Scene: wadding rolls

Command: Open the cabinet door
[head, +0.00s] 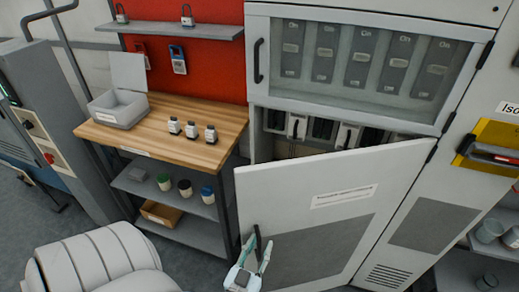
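The lower cabinet door (290,195) is a light grey panel with a label and a darker lower patch. It stands ajar, swung out from its right side, with a dark gap above its top edge. Its black upright handle (257,238) is near the door's lower left edge.
The upper glazed cabinet door (366,20) is closed over several dark switches. Left of the cabinet stands a wooden-topped bench (190,152) with a grey open box (118,112) and 3 small bottles. A yellow holder (490,145) hangs at right.

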